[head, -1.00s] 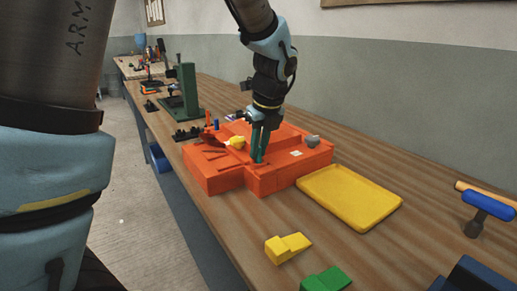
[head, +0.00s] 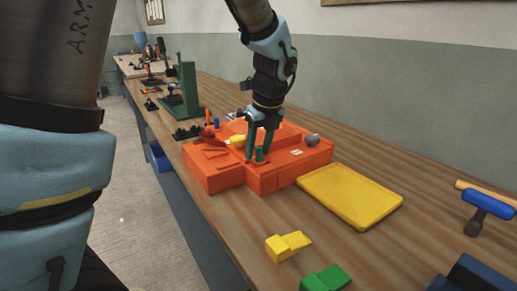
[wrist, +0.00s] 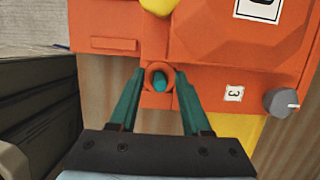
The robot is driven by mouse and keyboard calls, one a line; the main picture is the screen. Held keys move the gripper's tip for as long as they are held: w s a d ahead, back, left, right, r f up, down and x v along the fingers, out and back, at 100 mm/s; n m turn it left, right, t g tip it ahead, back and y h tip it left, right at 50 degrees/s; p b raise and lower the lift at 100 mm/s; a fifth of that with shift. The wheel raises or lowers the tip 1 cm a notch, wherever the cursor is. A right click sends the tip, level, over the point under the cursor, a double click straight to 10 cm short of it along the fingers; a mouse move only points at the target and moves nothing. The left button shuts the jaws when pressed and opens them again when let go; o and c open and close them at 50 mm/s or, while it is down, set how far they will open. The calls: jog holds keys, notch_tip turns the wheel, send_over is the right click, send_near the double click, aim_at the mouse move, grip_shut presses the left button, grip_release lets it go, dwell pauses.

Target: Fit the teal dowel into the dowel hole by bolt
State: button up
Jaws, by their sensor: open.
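The teal dowel (wrist: 160,81) stands in a round, ringed hole in the orange mould (wrist: 215,65), with only its top part showing. In the head view the dowel (head: 259,155) shows as a short upright stub on the orange mould (head: 226,178), near its front edge. My gripper (wrist: 160,74) is open, with one green finger on each side of the dowel and gaps between. How deep the dowel sits is hidden. I cannot tell which fitting is the bolt.
A grey knob (head: 313,140) and a yellow knob (head: 237,139) sit on the mould. A yellow tray (head: 350,195) lies right of it. Yellow (head: 288,246) and green (head: 326,279) blocks lie in front. A green stand (head: 188,88) rises behind. Bench between mould and yellow block is clear.

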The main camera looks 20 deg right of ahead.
aim_at(265, 167)
jog(key=v, duration=1.2)
jog(key=shift+b, duration=0.4)
jog(key=w+a+f+n+g, duration=0.1)
jog(key=w+a+f+n, duration=0.1)
jog(key=a+f+n, duration=0.5)
jog(key=w+a+f+n, duration=0.2)
jog(key=a+f+n, duration=0.1)
jog(key=a+n, duration=0.75)
jog(key=s+a+f+n, duration=0.2)
jog(key=a+f+n, duration=0.1)
jog(key=a+n, duration=0.3)
jog(key=s+a+f+n, duration=0.3)
jog(key=a+n, duration=0.4)
jog(key=n, duration=0.2)
jog(key=shift+a+f+h, duration=0.15)
jog(key=shift+f+h, duration=0.25)
notch_tip(265, 167, up, 3)
jog(key=shift+w+f+p, duration=0.1)
jog(key=shift+f+p, duration=0.15)
jog(key=shift+p, duration=1)
